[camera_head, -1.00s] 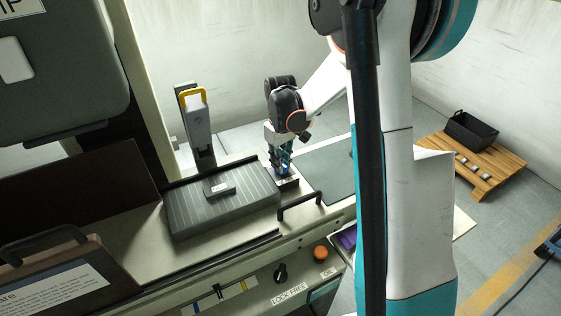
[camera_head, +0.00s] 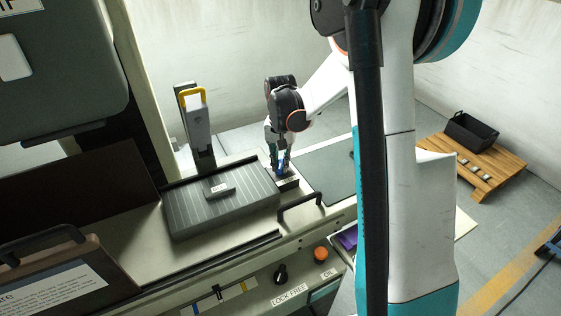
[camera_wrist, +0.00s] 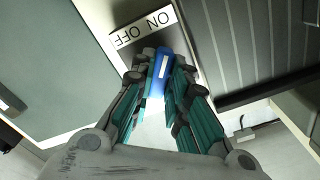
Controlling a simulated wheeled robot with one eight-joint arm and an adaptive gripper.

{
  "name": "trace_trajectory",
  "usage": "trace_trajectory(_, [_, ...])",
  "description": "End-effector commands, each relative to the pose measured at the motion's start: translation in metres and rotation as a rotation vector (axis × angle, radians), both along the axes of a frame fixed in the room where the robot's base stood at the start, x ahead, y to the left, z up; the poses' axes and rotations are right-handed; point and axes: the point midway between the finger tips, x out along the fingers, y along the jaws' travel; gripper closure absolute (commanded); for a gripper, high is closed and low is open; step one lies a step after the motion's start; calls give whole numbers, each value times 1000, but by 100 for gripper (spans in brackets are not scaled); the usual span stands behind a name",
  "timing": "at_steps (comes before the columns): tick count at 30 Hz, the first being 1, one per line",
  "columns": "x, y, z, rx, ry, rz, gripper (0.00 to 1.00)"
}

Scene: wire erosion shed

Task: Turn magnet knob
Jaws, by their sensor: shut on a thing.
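The magnet knob (camera_wrist: 162,68) is a blue bar with a white pointer mark. In the wrist view it stands between my gripper's two teal-padded fingers, on a grey block beside a white ON OFF label (camera_wrist: 144,27). My gripper (camera_wrist: 156,82) is shut on the knob. In the head view my gripper (camera_head: 283,166) reaches down onto the dark block (camera_head: 289,185) at the right end of the grey ribbed plate (camera_head: 222,208). The fingers mostly hide the knob there.
A small labelled block (camera_head: 219,191) lies on the plate. A yellow-handled device (camera_head: 199,120) stands behind it. A black handle (camera_head: 299,204) is at the machine's front edge, above an orange button (camera_head: 320,253) and a black selector (camera_head: 280,274). A dark mat (camera_head: 332,172) lies right of my gripper.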

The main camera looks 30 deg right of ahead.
Motion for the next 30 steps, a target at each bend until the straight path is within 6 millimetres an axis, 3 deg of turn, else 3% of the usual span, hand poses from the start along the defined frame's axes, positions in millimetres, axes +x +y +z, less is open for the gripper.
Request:
trace_trajectory(10, [0, 0, 0, 0, 0, -127, 100])
trace_trajectory(26, [0, 0, 0, 1, -1, -146, 100])
trace_trajectory(27, [0, 0, 0, 1, -1, -146, 76])
trace_trajectory(29, [0, 0, 0, 1, -1, -146, 65])
trace_trajectory(30, [0, 0, 0, 1, -1, -146, 65])
